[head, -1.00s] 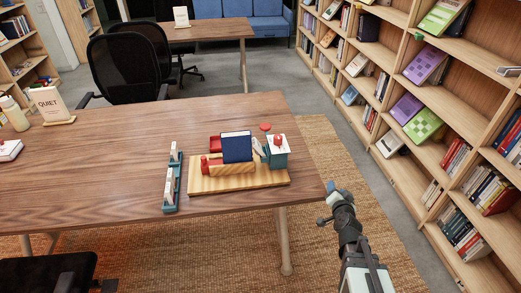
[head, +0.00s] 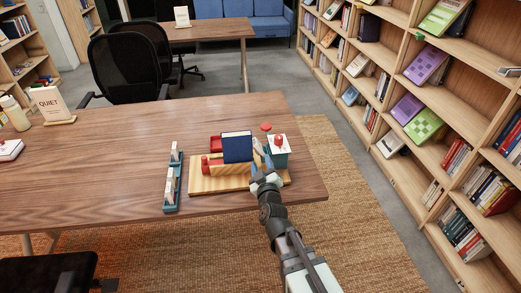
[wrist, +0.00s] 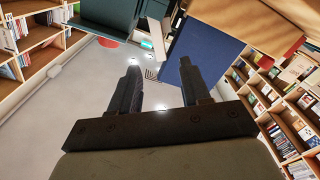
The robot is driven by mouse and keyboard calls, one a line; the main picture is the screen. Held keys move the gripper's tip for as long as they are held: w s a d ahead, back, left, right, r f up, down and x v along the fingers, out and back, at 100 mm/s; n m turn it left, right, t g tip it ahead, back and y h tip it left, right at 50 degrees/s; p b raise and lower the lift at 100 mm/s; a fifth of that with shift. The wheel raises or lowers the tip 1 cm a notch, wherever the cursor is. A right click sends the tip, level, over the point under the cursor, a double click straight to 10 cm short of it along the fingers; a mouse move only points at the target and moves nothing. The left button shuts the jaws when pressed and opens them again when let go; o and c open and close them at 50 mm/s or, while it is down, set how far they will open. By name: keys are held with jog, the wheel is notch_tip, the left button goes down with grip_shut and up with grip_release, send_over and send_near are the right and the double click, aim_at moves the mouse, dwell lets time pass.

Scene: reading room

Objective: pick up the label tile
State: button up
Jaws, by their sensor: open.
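My gripper (head: 262,170) is at the right part of the wooden base (head: 208,185), in front of the teal box. In the wrist view my gripper (wrist: 160,88) is open, with nothing between its fingers. White tiles (head: 169,187) stand in a teal rack (head: 170,208) left of the base; I cannot read any marking on them. A narrow pale piece (head: 258,147) leans between the blue book and the teal box. In the wrist view a pale piece (wrist: 157,38) shows beyond the fingertips. I cannot tell which piece is the label tile.
The blue book (head: 237,147) stands in a wooden holder on the base, with red pieces (head: 215,143) beside it. The teal box (head: 277,158) has a white top with a red knob. A red disc (head: 266,127) lies behind. The left table top (head: 90,165) has free room.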

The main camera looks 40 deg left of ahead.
aim_at(258, 149)
jog(key=x, duration=0.6)
jog(key=shift+w+a+f, duration=0.1)
jog(key=shift+w+a, duration=0.15)
jog(key=shift+w, duration=0.1)
jog(key=shift+c, duration=0.3)
grip_shut()
